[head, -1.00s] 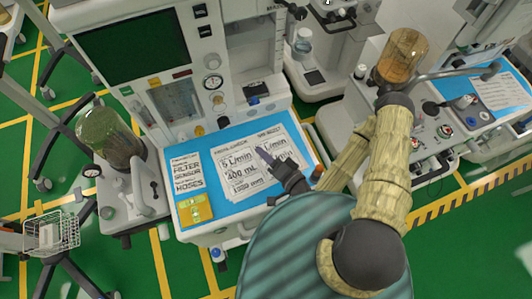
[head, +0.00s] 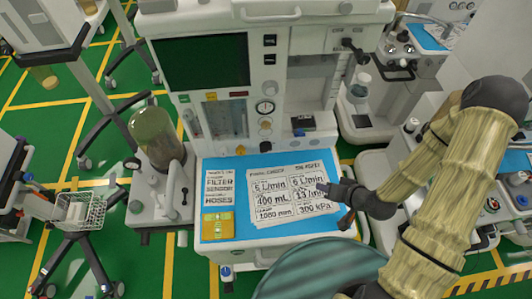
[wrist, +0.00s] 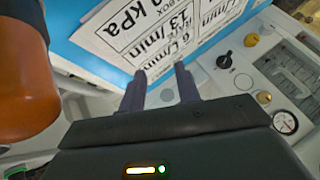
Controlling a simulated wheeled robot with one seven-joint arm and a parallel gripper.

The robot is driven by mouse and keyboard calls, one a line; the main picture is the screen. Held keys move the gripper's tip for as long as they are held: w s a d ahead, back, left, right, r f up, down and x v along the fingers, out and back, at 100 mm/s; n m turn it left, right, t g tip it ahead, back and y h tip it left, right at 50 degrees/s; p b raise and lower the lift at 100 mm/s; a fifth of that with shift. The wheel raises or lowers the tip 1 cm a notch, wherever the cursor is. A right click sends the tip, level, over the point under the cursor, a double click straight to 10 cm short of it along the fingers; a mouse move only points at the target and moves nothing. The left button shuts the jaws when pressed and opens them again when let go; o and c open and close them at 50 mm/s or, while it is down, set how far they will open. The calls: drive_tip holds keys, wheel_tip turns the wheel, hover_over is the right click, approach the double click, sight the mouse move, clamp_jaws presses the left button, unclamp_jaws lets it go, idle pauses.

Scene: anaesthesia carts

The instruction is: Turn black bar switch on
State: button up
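A dark knob with a bar-like grip (wrist: 224,62) is on the light panel right of my fingers in the wrist view. Two small black switches (head: 270,41) are right of the dark screen. I cannot tell for certain which is the black bar switch, nor its position. My gripper (head: 334,204) is over the worktop's right edge, below and right of these controls. Its two fingers (wrist: 162,88) are apart, with nothing between them.
A white machine carries a dark screen (head: 201,62) and a round gauge (head: 264,107). A glass canister (head: 156,137) stands left. An orange rounded object (wrist: 25,90) fills the wrist view's left.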

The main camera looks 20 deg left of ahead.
drive_tip(key=w+d+r+h, duration=0.3)
drive_tip(key=d+r+h, duration=0.3)
drive_tip(key=d+r, duration=0.4)
drive_tip(key=s+d+r+m+g, duration=0.1)
drive_tip(key=s+r+m, duration=0.1)
drive_tip(key=r, duration=0.4)
drive_tip(key=s+d+r+m+h, duration=0.1)
drive_tip(key=s+d+r, duration=0.1)
drive_tip(key=s+r, duration=0.2)
wheel_tip(320, 180, up, 3)
drive_tip(key=shift+s+d+f+m+g, duration=0.1)
drive_tip(key=shift+s+d+m+g, duration=0.1)
drive_tip(key=shift+m+g, duration=0.2)
drive_tip(key=shift+o, duration=0.4)
